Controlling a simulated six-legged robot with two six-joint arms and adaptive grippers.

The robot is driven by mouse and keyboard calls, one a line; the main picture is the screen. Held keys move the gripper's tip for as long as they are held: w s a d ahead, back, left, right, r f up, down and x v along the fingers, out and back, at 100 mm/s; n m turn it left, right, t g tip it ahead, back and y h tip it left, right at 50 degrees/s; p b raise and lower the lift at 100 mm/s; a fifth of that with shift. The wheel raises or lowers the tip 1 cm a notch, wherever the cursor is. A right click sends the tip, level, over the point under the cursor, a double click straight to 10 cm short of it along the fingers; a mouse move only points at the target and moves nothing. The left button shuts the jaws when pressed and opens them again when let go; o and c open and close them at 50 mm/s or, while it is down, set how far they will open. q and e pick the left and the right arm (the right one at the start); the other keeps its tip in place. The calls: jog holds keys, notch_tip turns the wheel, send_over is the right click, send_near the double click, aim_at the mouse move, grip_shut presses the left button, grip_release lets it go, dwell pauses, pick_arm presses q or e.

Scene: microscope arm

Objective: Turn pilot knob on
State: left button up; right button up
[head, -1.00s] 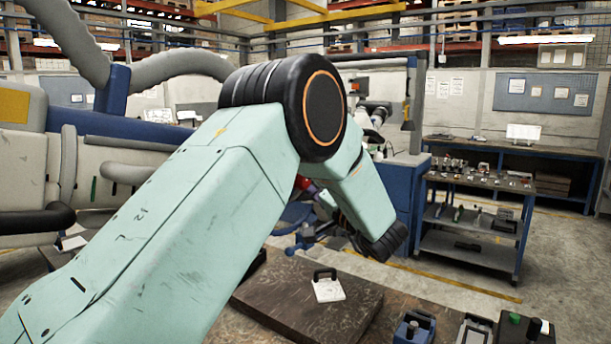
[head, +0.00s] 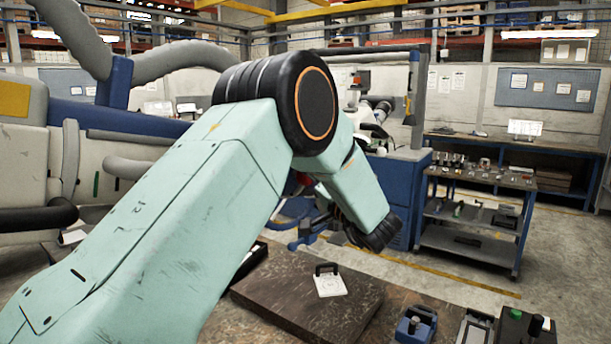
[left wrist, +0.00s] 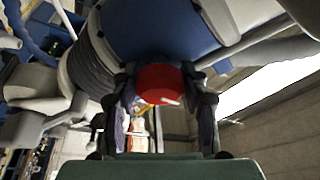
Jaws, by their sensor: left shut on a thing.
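In the left wrist view, a red round knob (left wrist: 160,84) sits between the two fingers of my left gripper (left wrist: 160,100). The fingers are shut on it, one at each side. Behind the knob is a large blue surface (left wrist: 165,30). In the head view, my left arm comes in from the left, bends at a black joint and slopes down to the right. The left gripper's fingertips and the knob are hidden there behind the arm. My right gripper does not show in either view.
A bench with a dark board (head: 300,305) is below my arm, with a white plate with a black handle (head: 330,282) on it. A blue device (head: 416,325) stands at the bench's right. A blue shelf cart (head: 470,220) is farther back. Grey ribbed hose (left wrist: 88,65) is close in the left wrist view.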

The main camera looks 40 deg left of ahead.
pick_arm(q)
jog(key=shift+f, duration=0.1)
jog(key=shift+c, duration=0.7)
jog(key=n+b, duration=0.1)
jog(key=n, duration=0.1)
jog(key=n+g+y+b, duration=0.1)
jog(key=n+b, duration=0.1)
jog(key=shift+d+f+g, duration=0.1)
jog(key=shift+f+g, duration=0.1)
jog(key=shift+g, duration=0.1)
jog(key=n+g+b, duration=0.1)
jog(key=n+b, duration=0.1)
jog(key=n, duration=0.1)
jog(key=n+g+y+b, duration=0.1)
jog(key=n+b, duration=0.1)
jog(key=n, duration=0.1)
jog(key=n+g+b, duration=0.2)
jog(key=n, duration=0.1)
jog(key=shift+y, duration=0.3)
jog(key=n+g+b, duration=0.3)
jog(key=n, duration=0.2)
jog(key=shift+r+n, duration=0.1)
jog(key=shift+n, duration=0.2)
jog(key=shift+s+r+n+g+h+b, duration=0.1)
jog(key=shift+n+g+h+b, duration=0.45)
jog(key=shift+n, duration=0.85)
jog(key=shift+n+g+h+b, duration=0.25)
jog(key=shift+n+g, duration=0.6)
jog(key=shift+n, duration=0.55)
